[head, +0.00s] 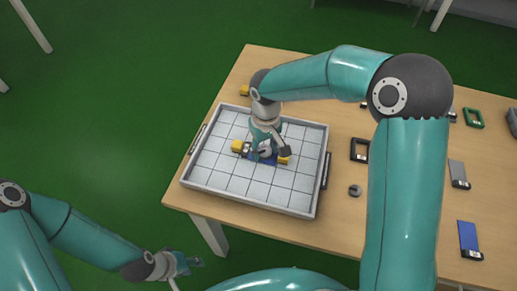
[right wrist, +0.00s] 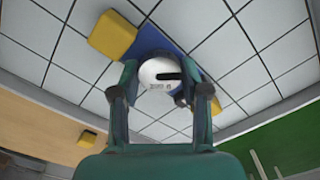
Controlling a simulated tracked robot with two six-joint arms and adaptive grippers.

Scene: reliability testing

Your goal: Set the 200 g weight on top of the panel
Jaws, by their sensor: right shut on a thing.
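The blue panel (head: 262,160) lies in the tiled tray between two yellow blocks, one to the left (head: 237,146) and one to the right (head: 284,160). In the right wrist view the panel (right wrist: 151,38) runs beneath the weight, beside a yellow block (right wrist: 112,35). My right gripper (right wrist: 160,80) is shut on the round silver weight (right wrist: 158,72), directly over the panel. I cannot tell whether the weight touches it. In the head view my right gripper (head: 267,150) hides much of the panel. My left gripper (head: 187,271) looks open and empty, off the table's front left.
The tray (head: 247,201) has raised walls and bare tiles around the panel. On the wooden table right of it are a grey ring-like part (head: 354,190), a black frame (head: 360,149), a grey piece (head: 458,173), a blue piece (head: 469,238) and a green frame (head: 473,118).

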